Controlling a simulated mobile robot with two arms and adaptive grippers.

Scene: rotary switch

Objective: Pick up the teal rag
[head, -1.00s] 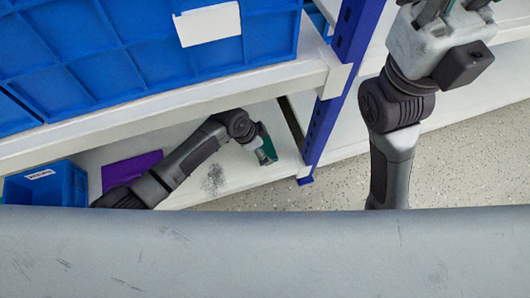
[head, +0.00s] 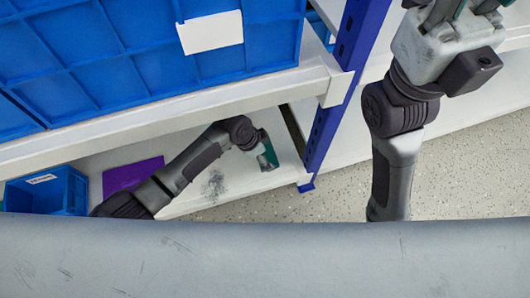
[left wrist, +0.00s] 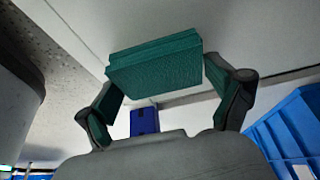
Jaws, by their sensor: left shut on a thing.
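The teal rag (left wrist: 155,65) shows as a folded, flat rectangular pad in the left wrist view. It sits between the two teal-padded fingers of my left gripper (left wrist: 170,88), which is shut on it. In the head view my left gripper (head: 266,155) is over the right end of the lower white shelf, seen small with teal at its tip; I cannot separate rag from finger pads there. My right gripper (head: 462,12) is at the top right, its fingertips cut off by the frame edge, so its opening is unclear.
A large blue crate (head: 120,60) stands on the upper shelf board (head: 150,122). A small blue bin (head: 40,192) and a purple item (head: 130,173) are on the lower shelf (head: 225,190). A blue upright post (head: 335,100) stands just right of the left gripper. Speckled floor (head: 300,195) is clear.

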